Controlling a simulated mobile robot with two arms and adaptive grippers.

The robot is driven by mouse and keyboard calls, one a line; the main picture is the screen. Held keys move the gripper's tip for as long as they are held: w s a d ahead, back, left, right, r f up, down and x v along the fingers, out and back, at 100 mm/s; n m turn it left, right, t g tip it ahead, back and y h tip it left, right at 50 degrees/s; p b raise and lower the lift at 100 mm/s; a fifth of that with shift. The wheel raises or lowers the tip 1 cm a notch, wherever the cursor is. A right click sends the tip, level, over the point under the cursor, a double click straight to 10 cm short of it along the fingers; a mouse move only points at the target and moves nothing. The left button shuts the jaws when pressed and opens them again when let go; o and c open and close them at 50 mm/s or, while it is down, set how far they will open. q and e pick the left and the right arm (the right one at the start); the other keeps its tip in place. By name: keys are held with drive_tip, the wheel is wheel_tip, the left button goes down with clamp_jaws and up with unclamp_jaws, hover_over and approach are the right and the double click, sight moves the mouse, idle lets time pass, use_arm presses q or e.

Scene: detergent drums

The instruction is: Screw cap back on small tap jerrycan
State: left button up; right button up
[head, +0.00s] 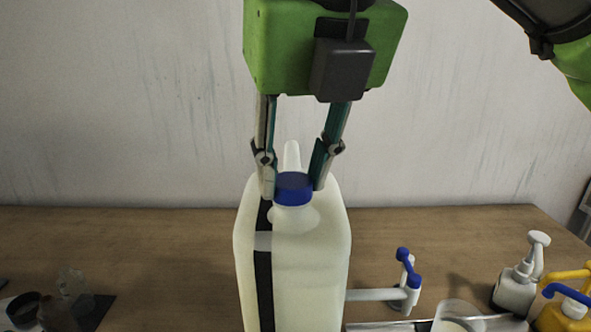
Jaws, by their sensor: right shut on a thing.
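The jerrycan (300,262) is a whitish upright can with a black vertical strip, a handle at the top, and a tap (410,285) with a blue lever on its right side. The blue cap (294,188) sits at the can's neck; I cannot tell whether it is threaded. My right gripper (294,182) points down from above, with its two fingers on either side of the cap, shut on it. The contact faces are partly hidden. My left gripper is not in view.
A white pump bottle (518,282) and a yellow container (566,315) with a blue top stand at the right. A clear vessel (458,315) is below the tap. Dark and clear items (75,290) lie at the left. The wooden table (170,240) is clear between; a wall stands behind.

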drive_tip(key=shift+f, duration=0.15)
drive_tip(key=shift+s+m, duration=0.1)
drive_tip(key=shift+m, duration=0.3)
drive_tip(key=m, duration=0.1)
drive_tip(key=m+h+b, duration=0.1)
drive_tip(key=shift+a+f+m, duration=0.1)
drive_tip(key=shift+a+m, duration=0.1)
drive_tip(key=shift+m, duration=0.1)
drive_tip(key=shift+m+h, duration=0.6)
drive_tip(key=shift+m, duration=0.5)
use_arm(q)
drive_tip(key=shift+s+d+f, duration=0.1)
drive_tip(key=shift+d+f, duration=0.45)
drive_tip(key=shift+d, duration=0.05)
